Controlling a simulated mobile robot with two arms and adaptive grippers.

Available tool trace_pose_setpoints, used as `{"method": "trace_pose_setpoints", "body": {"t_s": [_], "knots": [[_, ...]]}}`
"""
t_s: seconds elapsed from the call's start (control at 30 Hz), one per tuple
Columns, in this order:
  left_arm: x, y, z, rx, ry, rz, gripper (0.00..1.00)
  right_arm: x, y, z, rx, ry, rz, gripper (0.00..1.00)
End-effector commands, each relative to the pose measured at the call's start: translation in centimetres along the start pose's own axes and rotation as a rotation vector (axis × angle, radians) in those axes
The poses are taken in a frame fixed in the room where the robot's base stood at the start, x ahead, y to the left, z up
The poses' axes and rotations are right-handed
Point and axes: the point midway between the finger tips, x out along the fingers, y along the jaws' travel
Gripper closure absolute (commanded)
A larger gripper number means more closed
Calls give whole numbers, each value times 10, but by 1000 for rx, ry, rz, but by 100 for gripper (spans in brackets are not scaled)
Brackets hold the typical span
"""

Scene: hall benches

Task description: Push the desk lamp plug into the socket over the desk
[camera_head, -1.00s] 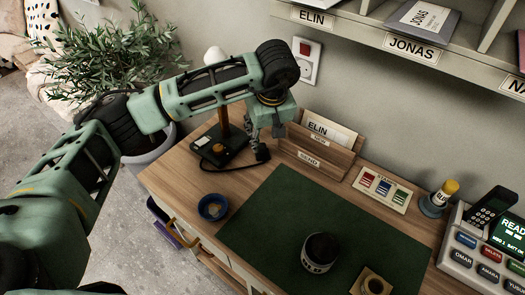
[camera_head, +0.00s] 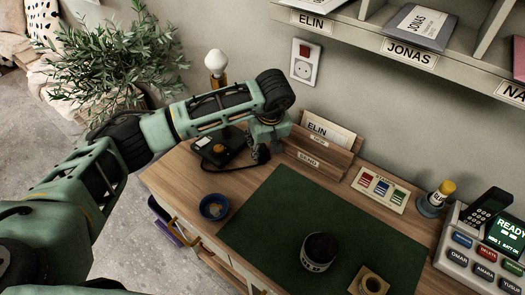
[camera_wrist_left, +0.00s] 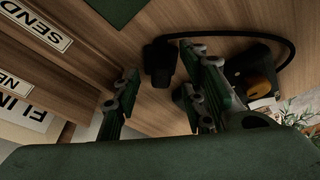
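The desk lamp stands at the back left of the desk, with a bare white bulb (camera_head: 216,62) and a black base (camera_head: 218,148). Its black plug (camera_wrist_left: 160,62) lies on the wood at the end of a dark cord, seen in the left wrist view. My left gripper (camera_head: 262,152) is low over the desk beside the lamp base, partly hidden by its own wrist. In the left wrist view its fingers (camera_wrist_left: 165,92) are apart, with the plug beyond the gap between them; nothing is held. The socket (camera_head: 302,69) is on the wall above the desk, empty. My right gripper is not in view.
A wooden letter rack (camera_head: 315,154) stands just right of my left gripper. A blue bowl (camera_head: 214,207), dark mug (camera_head: 319,252) and green mat (camera_head: 265,225) are nearer. The name-labelled shelf (camera_head: 370,45) overhangs on the right.

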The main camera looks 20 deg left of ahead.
Motion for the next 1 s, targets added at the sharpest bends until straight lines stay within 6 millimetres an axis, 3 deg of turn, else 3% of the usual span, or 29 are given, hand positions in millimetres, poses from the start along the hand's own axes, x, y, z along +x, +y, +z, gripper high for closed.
{"method": "trace_pose_setpoints", "body": {"t_s": [0.17,0.6,1.0], "knots": [[0,0,0,0,0,0,61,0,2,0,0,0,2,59],[0,0,0,0,0,0,99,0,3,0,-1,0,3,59],[-10,0,-3,0,1,1,100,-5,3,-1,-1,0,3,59]]}}
